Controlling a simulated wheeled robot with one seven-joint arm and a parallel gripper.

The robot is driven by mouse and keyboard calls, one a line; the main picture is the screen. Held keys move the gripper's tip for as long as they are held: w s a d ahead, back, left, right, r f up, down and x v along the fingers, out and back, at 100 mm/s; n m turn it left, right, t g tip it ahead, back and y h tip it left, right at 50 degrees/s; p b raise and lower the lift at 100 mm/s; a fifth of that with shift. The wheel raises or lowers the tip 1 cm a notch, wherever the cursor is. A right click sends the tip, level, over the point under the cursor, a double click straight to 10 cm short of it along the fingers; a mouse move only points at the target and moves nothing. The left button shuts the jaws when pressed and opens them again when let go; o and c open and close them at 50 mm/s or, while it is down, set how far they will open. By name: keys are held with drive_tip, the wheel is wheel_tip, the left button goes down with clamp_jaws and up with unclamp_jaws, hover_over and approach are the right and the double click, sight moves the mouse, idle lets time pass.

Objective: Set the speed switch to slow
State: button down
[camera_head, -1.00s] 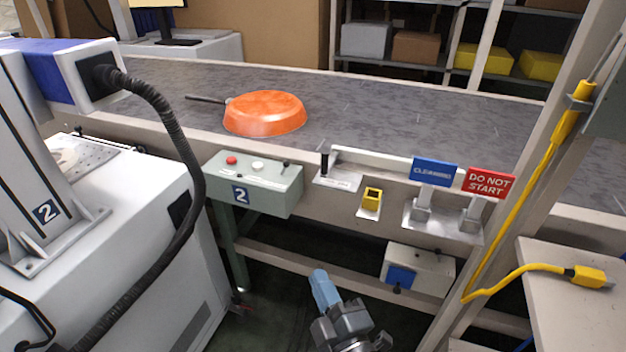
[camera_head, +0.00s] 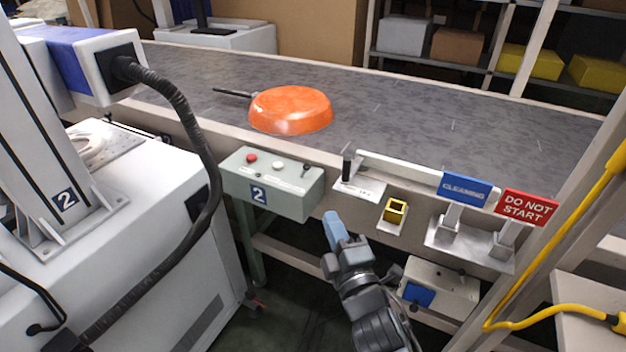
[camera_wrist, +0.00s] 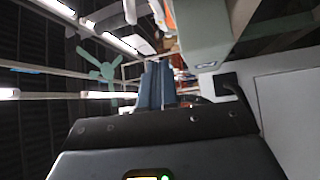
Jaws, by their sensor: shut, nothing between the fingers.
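The grey-green control box (camera_head: 290,199) marked 2 is fixed at the conveyor's front edge. Its top has a red button (camera_head: 252,158), a white button (camera_head: 278,165) and a small dark lever switch (camera_head: 305,170) at the right end. Its setting and lettering are too small to read. My gripper (camera_head: 331,218) has blue fingers, shut and empty, pointing upward just right of the box's lower right corner, apart from the switch. In the wrist view the shut fingers (camera_wrist: 156,84) show, with the box (camera_wrist: 203,35) at upper right; the switch cannot be made out there.
An orange pan (camera_head: 291,108) lies on the conveyor belt (camera_head: 400,115). A black-handled lever (camera_head: 347,163), a yellow socket (camera_head: 396,211), a blue CLEANING sign (camera_head: 466,189) and a red DO NOT START sign (camera_head: 526,207) line the front rail to the right.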

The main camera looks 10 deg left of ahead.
sight(307, 169)
drive_tip(key=b+x, duration=0.3)
drive_tip(key=x, duration=1)
drive_tip(key=shift+s+a, duration=0.1)
drive_tip(key=shift+a+r, duration=0.1)
drive_tip(key=shift+a, duration=0.05)
drive_tip(key=shift+n+g, duration=0.3)
